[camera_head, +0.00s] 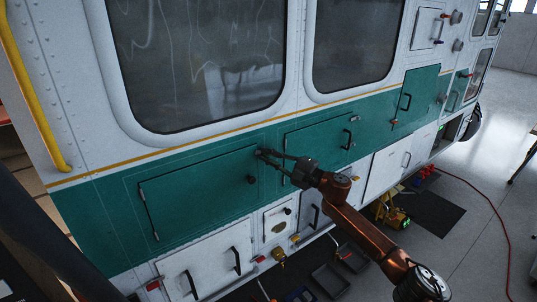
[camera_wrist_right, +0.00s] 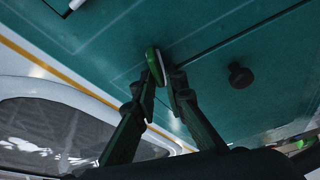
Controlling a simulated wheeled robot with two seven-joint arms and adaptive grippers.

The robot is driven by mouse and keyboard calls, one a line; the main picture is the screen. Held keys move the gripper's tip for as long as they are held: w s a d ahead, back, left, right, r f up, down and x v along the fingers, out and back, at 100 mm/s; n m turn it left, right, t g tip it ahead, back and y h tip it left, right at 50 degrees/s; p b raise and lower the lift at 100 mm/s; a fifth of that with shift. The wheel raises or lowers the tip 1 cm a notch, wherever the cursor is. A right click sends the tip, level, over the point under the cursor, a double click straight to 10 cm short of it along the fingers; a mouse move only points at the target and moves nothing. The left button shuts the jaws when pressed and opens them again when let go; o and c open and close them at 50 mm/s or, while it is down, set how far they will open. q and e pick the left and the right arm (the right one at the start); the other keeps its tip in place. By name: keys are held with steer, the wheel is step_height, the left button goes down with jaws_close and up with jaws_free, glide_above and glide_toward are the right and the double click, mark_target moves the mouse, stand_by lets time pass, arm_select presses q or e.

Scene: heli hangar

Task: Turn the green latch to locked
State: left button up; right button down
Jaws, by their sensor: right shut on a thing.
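The green latch (camera_wrist_right: 151,62) shows in the right wrist view as a small rounded green handle with a pale edge, on the teal side panel. My right gripper (camera_wrist_right: 160,82) is shut on it, with a fingertip on either side. In the head view my right gripper (camera_head: 264,155) reaches from the right to the upper right corner of the large teal hatch (camera_head: 200,195). There its fingertips hide most or all of the latch. My left gripper is not in view.
A black knob (camera_wrist_right: 240,75) stands out close to the latch; it also shows in the head view (camera_head: 251,179). Another teal hatch (camera_head: 318,138) with a black handle lies to the right. Below are white doors, a yellow device (camera_head: 392,214) and a red hose (camera_head: 490,205) on the floor.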

steer(key=shift+f+n+g+h+p, duration=0.2)
steer(key=shift+n+g+h+p, duration=0.3)
steer(key=shift+n, duration=1.3)
steer(key=c, duration=2.1)
jaws_free()
steer(key=shift+s+d, duration=0.15)
steer(key=v, duration=1.1)
steer(key=shift+d, duration=0.3)
